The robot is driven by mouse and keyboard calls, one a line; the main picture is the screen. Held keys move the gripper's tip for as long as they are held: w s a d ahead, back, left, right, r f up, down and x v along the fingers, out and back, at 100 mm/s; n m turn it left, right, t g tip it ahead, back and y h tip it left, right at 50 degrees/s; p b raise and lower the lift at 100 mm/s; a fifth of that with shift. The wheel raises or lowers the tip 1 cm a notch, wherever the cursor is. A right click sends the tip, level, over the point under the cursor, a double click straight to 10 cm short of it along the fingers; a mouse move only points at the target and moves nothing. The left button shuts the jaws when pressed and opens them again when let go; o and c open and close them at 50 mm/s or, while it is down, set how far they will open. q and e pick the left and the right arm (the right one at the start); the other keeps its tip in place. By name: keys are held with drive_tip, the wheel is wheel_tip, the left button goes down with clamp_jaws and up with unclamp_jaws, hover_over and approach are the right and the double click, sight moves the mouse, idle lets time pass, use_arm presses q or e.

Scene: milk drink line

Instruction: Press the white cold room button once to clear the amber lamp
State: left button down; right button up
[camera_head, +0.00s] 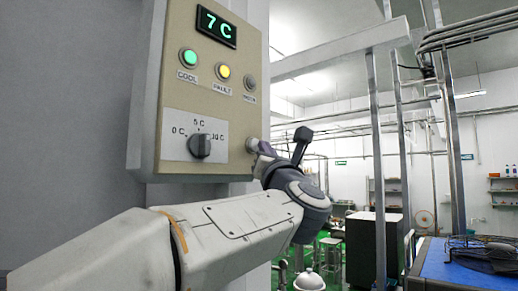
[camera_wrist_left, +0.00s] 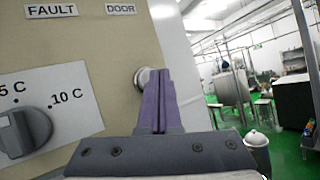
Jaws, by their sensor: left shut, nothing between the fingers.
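The cold room control panel (camera_head: 150,100) is a beige box on a grey wall, with a display reading 7 C. Its amber FAULT lamp (camera_head: 223,72) is lit, and the green COOL lamp (camera_head: 188,57) is lit too. The pale round button (camera_head: 251,145) sits at the panel's lower right; in the left wrist view the button (camera_wrist_left: 141,79) is partly hidden behind the fingers. My left gripper (camera_head: 262,149) is shut and empty, with its tips right at the button. In the left wrist view the gripper (camera_wrist_left: 160,85) overlaps the button's right side; I cannot tell whether they touch.
A grey dial (camera_head: 199,146) with a 0 C to 10 C scale is left of the button. An unlit grey DOOR lamp (camera_head: 249,82) is above it. To the right, beyond the wall edge, are metal frames (camera_head: 375,130) and a blue table (camera_head: 450,265).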

use_arm(q)
drive_tip(key=shift+w+a+b, duration=0.25)
drive_tip(key=shift+a+b, duration=0.05)
drive_tip(key=shift+a, duration=0.05)
idle(0.7)
idle(0.4)
drive_tip(key=shift+s+d, duration=0.5)
drive_tip(key=shift+d, duration=0.2)
drive_tip(key=shift+b, duration=0.3)
drive_tip(key=s+d, duration=0.1)
drive_tip(key=d, duration=0.1)
drive_tip(key=s+d, duration=0.2)
drive_tip(key=shift+b, duration=0.35)
